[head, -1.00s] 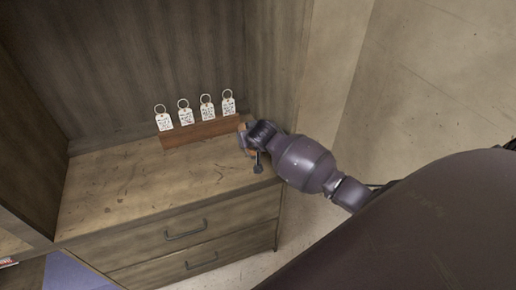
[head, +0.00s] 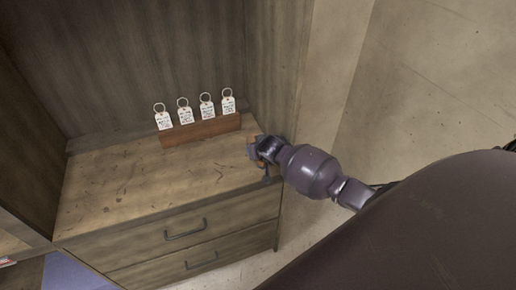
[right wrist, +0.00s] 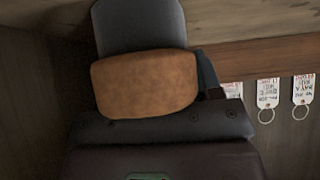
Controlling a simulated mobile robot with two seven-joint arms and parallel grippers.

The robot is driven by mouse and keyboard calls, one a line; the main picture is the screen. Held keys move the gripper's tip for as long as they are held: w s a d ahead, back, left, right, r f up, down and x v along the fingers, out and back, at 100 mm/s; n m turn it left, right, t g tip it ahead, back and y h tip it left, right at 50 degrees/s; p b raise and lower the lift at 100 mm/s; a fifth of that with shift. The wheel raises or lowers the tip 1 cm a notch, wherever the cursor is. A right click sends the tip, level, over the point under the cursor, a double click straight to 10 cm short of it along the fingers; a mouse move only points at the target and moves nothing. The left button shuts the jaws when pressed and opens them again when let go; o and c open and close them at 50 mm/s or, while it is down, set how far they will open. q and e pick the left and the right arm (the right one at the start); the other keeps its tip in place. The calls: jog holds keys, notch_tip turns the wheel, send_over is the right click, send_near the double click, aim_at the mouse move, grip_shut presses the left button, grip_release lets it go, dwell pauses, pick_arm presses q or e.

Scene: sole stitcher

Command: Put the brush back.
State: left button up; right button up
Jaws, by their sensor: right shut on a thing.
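My right gripper (head: 262,150) is at the right end of the cabinet top, close to the side panel. In the right wrist view a grey finger of the right gripper (right wrist: 142,30) shows beside the brush. My left gripper is not in view.
A wooden cabinet top (head: 125,185) with two drawers below is mostly clear. A reddish-brown wooden rack (head: 203,131) with several white tags on rings stands at its back, left of my right gripper. A side panel (head: 272,85) rises behind the gripper.

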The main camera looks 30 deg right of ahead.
jog(key=shift+f, duration=0.1)
jog(key=o, duration=1)
jog(key=shift+o, duration=0.2)
jog(key=shift+s+a+r, duration=0.1)
jog(key=shift+s+r, duration=0.3)
jog(key=shift+r, duration=0.1)
jog(key=p+v, duration=0.2)
jog(key=v, duration=0.9)
jog(key=s+a+f+n+t+y, duration=0.1)
jog(key=s+a+f, duration=0.2)
jog(key=s, duration=0.7)
jog(key=s+a+f+n+t+y, duration=0.1)
jog(key=s+a, duration=0.4)
jog(key=s, duration=0.5)
notch_tip(320, 180, down, 2)
jog(key=shift+s+a+f+n+t, duration=0.15)
jog(key=shift+s+n+t, duration=0.15)
jog(key=shift+n, duration=0.5)
